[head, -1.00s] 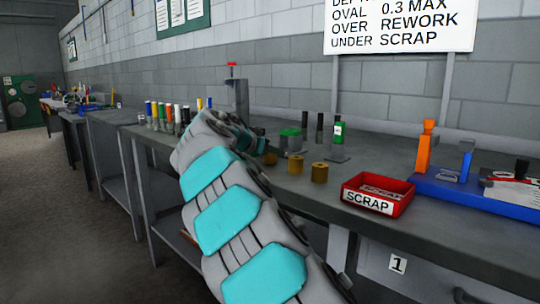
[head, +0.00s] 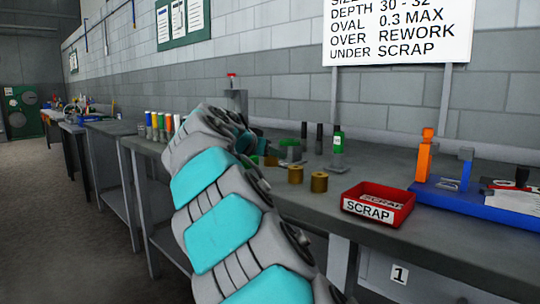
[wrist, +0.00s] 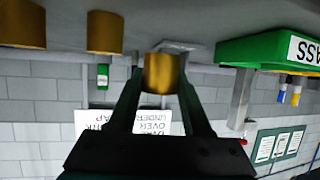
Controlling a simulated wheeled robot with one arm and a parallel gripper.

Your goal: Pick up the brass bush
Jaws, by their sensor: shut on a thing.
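Two brass bushes stand side by side on the bench in the head view, one at the left (head: 295,174) and one at the right (head: 319,182). A third brass bush (head: 271,161) shows partly behind my arm. In the upside-down wrist view, my gripper (wrist: 161,85) is shut on this brass bush (wrist: 163,73), one finger on each side. Whether it is clear of the bench is hard to tell. The two other bushes are at the upper left of the wrist view, apart from my fingers. My arm hides most of my gripper in the head view.
A red SCRAP tray (head: 377,207) stands at the bench's front edge, with a blue fixture (head: 475,201) to its right. A green tray (wrist: 258,48) shows in the wrist view. Colour-topped cylinders (head: 166,124) stand left of my arm.

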